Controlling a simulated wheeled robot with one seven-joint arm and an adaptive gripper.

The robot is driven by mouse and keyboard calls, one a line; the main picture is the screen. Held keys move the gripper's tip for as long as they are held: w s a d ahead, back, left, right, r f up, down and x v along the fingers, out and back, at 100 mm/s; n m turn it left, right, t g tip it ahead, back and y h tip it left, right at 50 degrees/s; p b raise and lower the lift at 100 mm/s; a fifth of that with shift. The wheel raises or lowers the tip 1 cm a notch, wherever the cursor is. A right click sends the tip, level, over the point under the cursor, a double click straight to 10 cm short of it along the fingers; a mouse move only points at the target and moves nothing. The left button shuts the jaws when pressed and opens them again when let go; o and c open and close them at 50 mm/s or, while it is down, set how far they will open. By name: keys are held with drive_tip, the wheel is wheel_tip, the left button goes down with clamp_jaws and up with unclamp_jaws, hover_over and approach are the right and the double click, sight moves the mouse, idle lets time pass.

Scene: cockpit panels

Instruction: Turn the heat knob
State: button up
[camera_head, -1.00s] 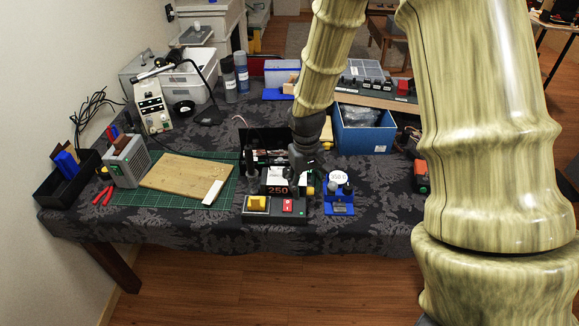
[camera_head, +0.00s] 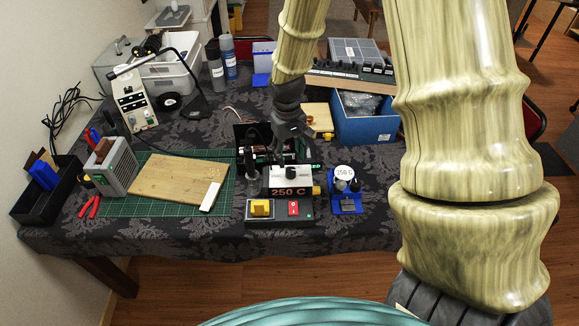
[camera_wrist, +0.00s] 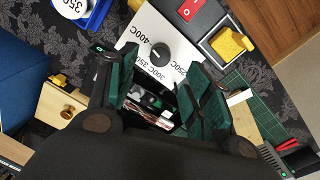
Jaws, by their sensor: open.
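The heat knob (camera_wrist: 161,53) is a small black round knob on a white dial plate (camera_wrist: 133,36) marked with temperatures from 250C to 400C. In the head view the knob (camera_head: 291,172) sits on top of a dark control unit whose front display (camera_head: 288,192) reads 250 C. My gripper (camera_head: 284,150) is just behind and above the dial in the head view. In the wrist view my gripper (camera_wrist: 157,78) is open, its dark green fingers spread to both sides with the knob ahead between them. I see no contact with the knob.
A yellow button (camera_head: 261,208) and a red switch (camera_head: 293,208) are on the unit's front. A blue stand with a round 350 C sign (camera_head: 345,172) is close on the right. A blue box (camera_head: 362,122) stands behind. A wooden board (camera_head: 176,176) lies left.

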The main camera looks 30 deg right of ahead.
sight(291, 170)
drive_tip(key=shift+d+f+p, duration=0.1)
drive_tip(key=shift+f+p, duration=0.55)
drive_tip(key=shift+f, duration=3)
drive_tip(key=shift+c, duration=0.4)
drive_tip(key=c, duration=1)
